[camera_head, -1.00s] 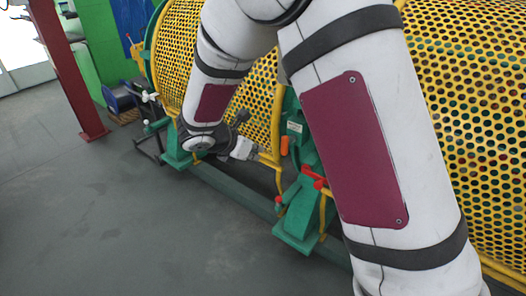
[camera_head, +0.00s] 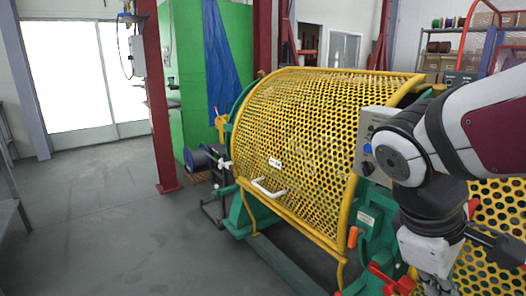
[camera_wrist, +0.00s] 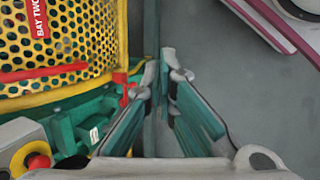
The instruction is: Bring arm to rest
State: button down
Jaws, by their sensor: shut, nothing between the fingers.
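My gripper (camera_wrist: 166,72) shows in the wrist view with its two green-padded fingers close together at the tips and nothing between them. In the head view my arm comes in from the right edge, bends at a joint and hangs down. The gripper end (camera_head: 438,284) is at the bottom right, cut by the picture edge, in front of the machine. No object is held.
A yellow perforated guard (camera_head: 300,130) with a white handle (camera_head: 268,188) fills the middle. Another guard (camera_wrist: 60,40) marked "BAY TWO" is left of my fingers, with a red button (camera_wrist: 38,162) below. Clear grey floor (camera_head: 110,230) lies left. A red column (camera_head: 157,100) stands there.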

jog(key=s+a+f+m+y, duration=0.1)
jog(key=s+a+m+y, duration=0.25)
jog(key=s, duration=0.35)
jog(key=s+a+m+y, duration=0.2)
jog(key=s+m, duration=0.2)
jog(key=s, duration=0.2)
notch_tip(320, 180, up, 21)
jog(key=t+p, duration=0.3)
jog(key=p, duration=1.6)
jog(key=shift+a+t, duration=0.2)
jog(key=shift+t, duration=0.2)
jog(key=shift+n+h, duration=0.25)
